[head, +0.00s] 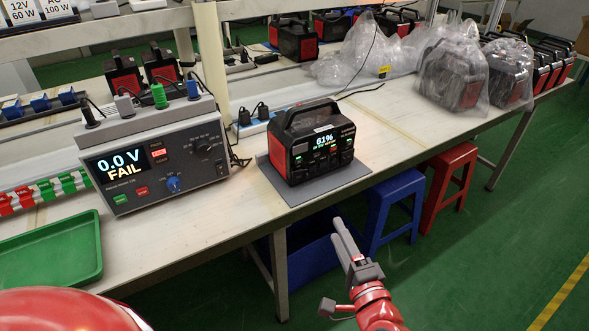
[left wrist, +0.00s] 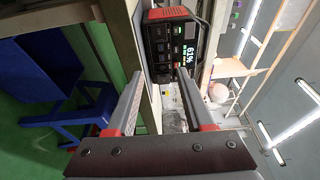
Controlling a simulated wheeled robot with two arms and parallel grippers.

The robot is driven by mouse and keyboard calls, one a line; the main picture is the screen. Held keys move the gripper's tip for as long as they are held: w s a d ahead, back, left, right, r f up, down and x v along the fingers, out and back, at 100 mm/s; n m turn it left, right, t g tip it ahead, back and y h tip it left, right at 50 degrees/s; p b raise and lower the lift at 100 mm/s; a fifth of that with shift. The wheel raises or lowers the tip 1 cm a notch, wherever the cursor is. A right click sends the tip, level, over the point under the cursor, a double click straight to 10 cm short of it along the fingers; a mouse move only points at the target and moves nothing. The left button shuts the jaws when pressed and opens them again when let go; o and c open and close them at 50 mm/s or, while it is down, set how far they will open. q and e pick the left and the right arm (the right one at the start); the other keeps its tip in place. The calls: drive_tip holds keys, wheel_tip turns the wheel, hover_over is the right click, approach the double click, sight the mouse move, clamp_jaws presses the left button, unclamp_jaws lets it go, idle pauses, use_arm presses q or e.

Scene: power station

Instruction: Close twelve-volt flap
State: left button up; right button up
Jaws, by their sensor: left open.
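The black and red power station (head: 312,145) stands on a grey mat (head: 345,180) on the bench, its front facing me and its display lit at 61%. Its front has several ports with small green lights; the twelve-volt flap is too small to make out, so I cannot tell how it stands. In the left wrist view the power station (left wrist: 168,45) appears turned sideways, beyond the fingertips. My left gripper (head: 341,232) is in front of and below the bench edge, apart from the power station. Its fingers (left wrist: 158,85) are open and empty. My right gripper is not in view.
A test box (head: 155,160) reading 0.0 V FAIL stands to the left, near a green tray (head: 50,250). Bagged power stations (head: 455,75) are on the right. Blue (head: 393,205) and red (head: 447,180) stools and a blue bin (head: 310,255) are below the bench.

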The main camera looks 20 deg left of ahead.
sight(301, 178)
use_arm(q)
drive_tip(key=x, duration=1.7)
drive_tip(key=shift+s+a+r+b, duration=0.15)
drive_tip(key=shift+s+a+b, duration=0.05)
drive_tip(key=shift+a+b, duration=0.2)
clamp_jaws()
